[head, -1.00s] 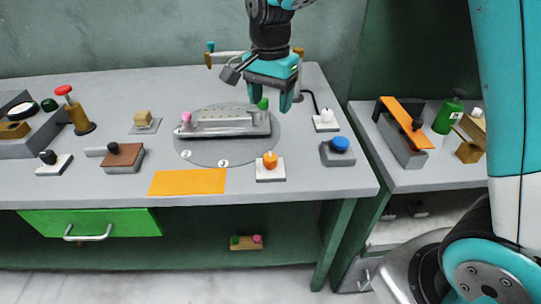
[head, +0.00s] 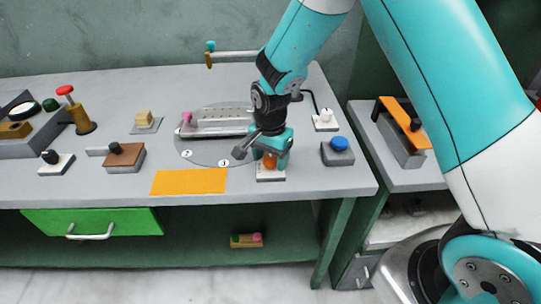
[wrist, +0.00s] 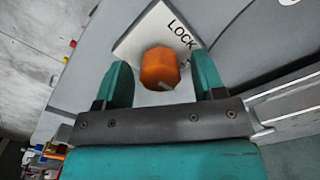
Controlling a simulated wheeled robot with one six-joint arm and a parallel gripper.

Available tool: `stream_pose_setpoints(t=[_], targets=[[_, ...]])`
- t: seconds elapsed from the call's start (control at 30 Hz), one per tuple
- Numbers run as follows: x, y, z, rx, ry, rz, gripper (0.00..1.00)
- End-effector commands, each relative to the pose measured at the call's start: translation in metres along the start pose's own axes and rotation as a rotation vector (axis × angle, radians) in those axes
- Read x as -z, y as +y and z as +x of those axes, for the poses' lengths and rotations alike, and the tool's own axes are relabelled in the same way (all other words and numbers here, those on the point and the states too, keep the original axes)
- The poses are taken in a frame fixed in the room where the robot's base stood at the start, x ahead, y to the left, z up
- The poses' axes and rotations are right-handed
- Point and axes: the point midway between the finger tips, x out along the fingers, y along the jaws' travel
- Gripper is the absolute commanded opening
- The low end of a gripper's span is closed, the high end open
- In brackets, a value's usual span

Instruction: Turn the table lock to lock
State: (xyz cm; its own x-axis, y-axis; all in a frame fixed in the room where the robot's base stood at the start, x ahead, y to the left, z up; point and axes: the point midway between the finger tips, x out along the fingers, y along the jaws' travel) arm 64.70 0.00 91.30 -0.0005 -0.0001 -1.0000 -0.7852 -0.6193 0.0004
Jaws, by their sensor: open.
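The table lock is an orange knob (wrist: 160,67) on a white plate (wrist: 135,42) marked LOCK, seen in the wrist view. In the head view the orange knob (head: 269,161) shows at the front of the grey table, partly covered by my gripper (head: 271,163). In the wrist view my gripper (wrist: 164,84) is open, with one teal finger on each side of the knob. A gap shows between each finger and the knob. The white plate also shows in the head view (head: 271,178).
Behind the knob is a round grey turntable (head: 205,161) carrying a metal fixture (head: 215,128) with a pink knob. A blue button box (head: 338,152) stands to the right. An orange mat (head: 188,181) lies to the left. A white-knobbed switch (head: 325,122) stands further back.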

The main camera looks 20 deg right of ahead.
Motion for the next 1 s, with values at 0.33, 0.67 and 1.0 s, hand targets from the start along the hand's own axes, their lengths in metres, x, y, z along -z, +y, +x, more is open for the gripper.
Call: stream_pose_setpoints(t=[0.33, 0.67, 1.0], targets=[[0.0001, -0.0002, 0.0, 0.001, 0.0, 0.0, 0.36], [0.0001, 0.0, -0.0002, 0.0, 0.0, -0.011, 0.14], [0.0002, -0.0004, -0.0008, 0.0, 0.0, -0.168, 0.14]])
